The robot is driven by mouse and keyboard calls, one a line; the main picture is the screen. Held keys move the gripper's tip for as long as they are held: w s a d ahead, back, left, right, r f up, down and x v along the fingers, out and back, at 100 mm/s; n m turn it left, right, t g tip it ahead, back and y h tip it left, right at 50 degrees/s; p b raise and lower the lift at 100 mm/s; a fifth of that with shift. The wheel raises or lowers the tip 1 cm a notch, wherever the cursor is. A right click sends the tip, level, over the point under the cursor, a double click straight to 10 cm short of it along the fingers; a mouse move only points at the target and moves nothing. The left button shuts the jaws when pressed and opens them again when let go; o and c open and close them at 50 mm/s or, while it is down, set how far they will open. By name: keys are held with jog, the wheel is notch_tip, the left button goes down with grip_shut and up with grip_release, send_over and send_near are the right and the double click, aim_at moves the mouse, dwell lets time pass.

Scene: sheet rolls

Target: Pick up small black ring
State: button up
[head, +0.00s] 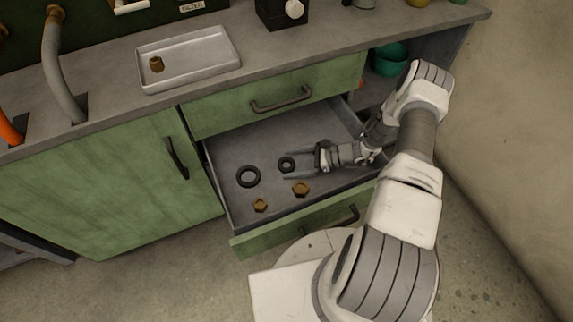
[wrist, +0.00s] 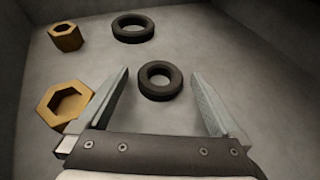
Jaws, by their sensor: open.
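The small black ring (head: 286,164) lies flat on the floor of the open drawer. In the wrist view the small black ring (wrist: 160,81) sits just ahead of and between the two fingers, with clear space on both sides. My gripper (head: 287,165) reaches into the drawer from the right; its fingers (wrist: 160,90) are spread open and hold nothing. A larger black ring (head: 248,176) lies to the left in the head view and farther off in the wrist view (wrist: 133,28).
Two brass nuts (head: 260,205) (head: 301,188) lie nearer the drawer front; in the wrist view one nut (wrist: 66,104) is close by the left finger. The drawer (head: 240,150) has raised walls. A metal tray (head: 190,78) with a brass piece stands on the counter above.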

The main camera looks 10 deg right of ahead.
jog(key=c, duration=1.3)
